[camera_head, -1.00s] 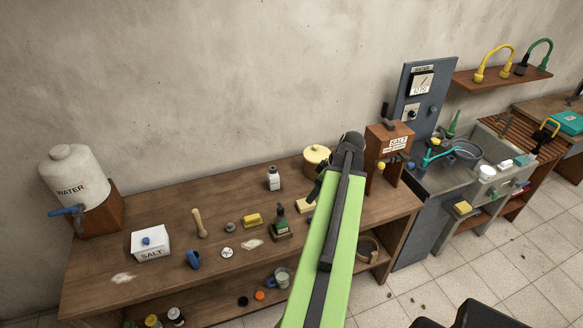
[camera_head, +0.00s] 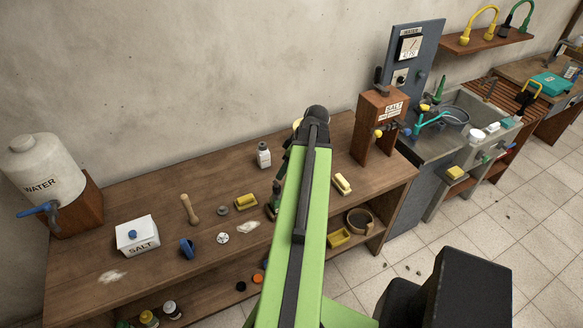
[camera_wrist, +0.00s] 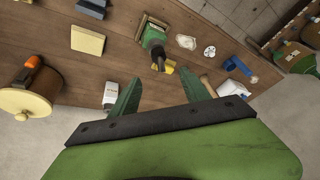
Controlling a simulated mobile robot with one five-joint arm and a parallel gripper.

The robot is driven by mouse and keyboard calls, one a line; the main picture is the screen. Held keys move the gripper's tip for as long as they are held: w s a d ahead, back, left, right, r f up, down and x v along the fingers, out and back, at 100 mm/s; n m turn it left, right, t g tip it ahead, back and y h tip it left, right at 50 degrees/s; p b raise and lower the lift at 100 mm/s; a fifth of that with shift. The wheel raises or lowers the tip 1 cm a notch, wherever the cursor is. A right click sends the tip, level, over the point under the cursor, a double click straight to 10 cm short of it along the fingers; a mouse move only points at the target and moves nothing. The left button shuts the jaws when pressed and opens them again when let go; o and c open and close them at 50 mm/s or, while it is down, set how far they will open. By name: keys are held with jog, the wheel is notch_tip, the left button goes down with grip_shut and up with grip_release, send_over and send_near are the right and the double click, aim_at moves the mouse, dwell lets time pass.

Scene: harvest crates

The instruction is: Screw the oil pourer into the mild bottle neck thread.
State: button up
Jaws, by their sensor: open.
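A green bottle (camera_wrist: 153,38) with a dark upright neck or spout sits in a wooden holder on the bench in the wrist view. In the head view the bottle (camera_head: 271,208) is mostly hidden behind my arm. I cannot read its label or tell whether the dark top is a separate oil pourer. I cannot pick out a loose oil pourer for certain. My gripper (camera_wrist: 162,90) is open, with nothing between its green fingers. It is above the bench, apart from the bottle, which appears beyond the fingertips. In the head view its fingers are partly hidden by my arm.
A lidded pot (camera_wrist: 27,98) stands at the wrist view's left. The salt dispenser (camera_head: 370,137) stands at the bench's right end.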

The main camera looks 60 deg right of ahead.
aim_at(276, 186)
jog(key=b+x, duration=0.8)
jog(key=x, duration=0.2)
jog(key=shift+f, duration=0.1)
jog(key=shift+c, duration=0.4)
grip_shut()
jog(key=shift+m+h, duration=0.3)
jog(key=shift+m, duration=0.6)
jog(key=shift+s+a+m, duration=0.1)
jog(key=shift+m, duration=0.4)
jog(key=shift+m+h, duration=0.3)
jog(key=shift+h, duration=0.1)
